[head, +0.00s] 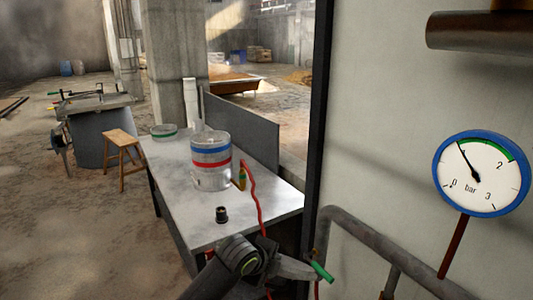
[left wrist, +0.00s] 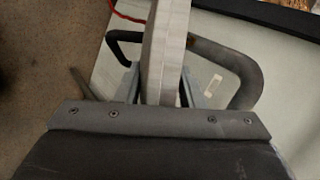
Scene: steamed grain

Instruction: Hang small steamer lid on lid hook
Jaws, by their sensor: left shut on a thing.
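In the left wrist view my left gripper (left wrist: 160,82) is shut on a pale grey thing seen edge-on, which I take to be the small steamer lid (left wrist: 166,45). It stands up between the two fingers and runs out of the top of the picture. In the head view my left arm comes in at the bottom, with its gripper (head: 292,268) near the front right corner of the table. I cannot make out the lid clearly there. I cannot make out a lid hook for certain in either view. My right gripper is not in view.
A table (head: 185,178) bears a clear vessel with blue and red bands (head: 211,165), a green-banded round dish (head: 163,132) and a black knob (head: 221,214). A red hose (head: 256,200) hangs there. Grey pipes (head: 375,240) and a pressure gauge (head: 481,174) are at the right.

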